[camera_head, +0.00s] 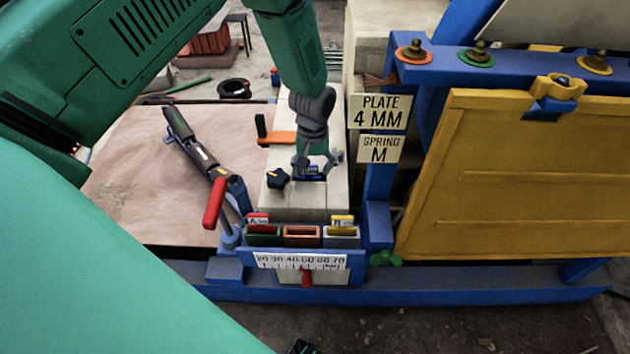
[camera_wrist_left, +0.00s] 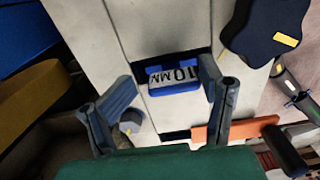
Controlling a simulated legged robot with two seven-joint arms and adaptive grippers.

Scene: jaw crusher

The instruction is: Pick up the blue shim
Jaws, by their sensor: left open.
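The blue shim (camera_head: 312,178) is a small block with a white label, in a recess of the pale block below my left gripper. In the left wrist view the shim (camera_wrist_left: 176,88) shows a label reading 10 MM, upside down. My left gripper (camera_head: 316,164) is open and points down over the shim. In the left wrist view its two fingers (camera_wrist_left: 165,85) stand on either side of the shim, apart from each other. I cannot tell whether they touch it.
A black star knob (camera_head: 278,178) and an orange bar clamp (camera_head: 281,137) sit close by on the left. A row of coloured slots (camera_head: 301,236) stands in front, above a scale. A red-handled lever (camera_head: 214,203) is at left, a yellow panel (camera_head: 520,180) at right.

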